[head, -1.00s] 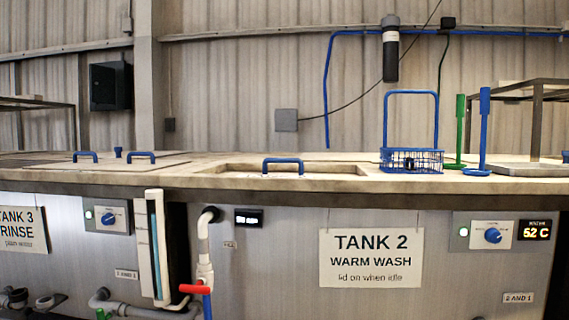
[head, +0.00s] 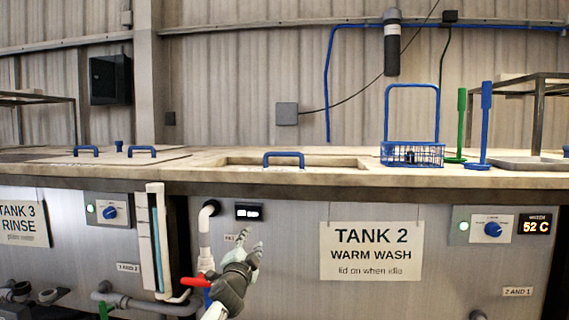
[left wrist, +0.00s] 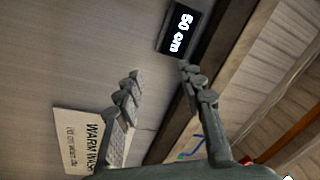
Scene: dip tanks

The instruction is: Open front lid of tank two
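Tank two has a front panel with a "TANK 2 WARM WASH" sign (head: 371,251). In the worktop above it is a wide, shallow opening (head: 230,163), and a blue bar handle (head: 284,159) stands up within its outline. The lid surface under this handle is seen nearly edge-on. My left gripper (head: 250,242) is in front of the tank panel, below the worktop edge and left of the sign. In the left wrist view its fingers (left wrist: 161,74) are spread with nothing between them. The gripper is clear of the handle. My right gripper is not seen.
A blue wire basket (head: 412,155) with a tall handle stands on the worktop right of the opening, beside green and blue upright posts. A small black display (head: 248,212), white pipe and red valve lever (head: 195,282) are near my left gripper. Tank three is at left.

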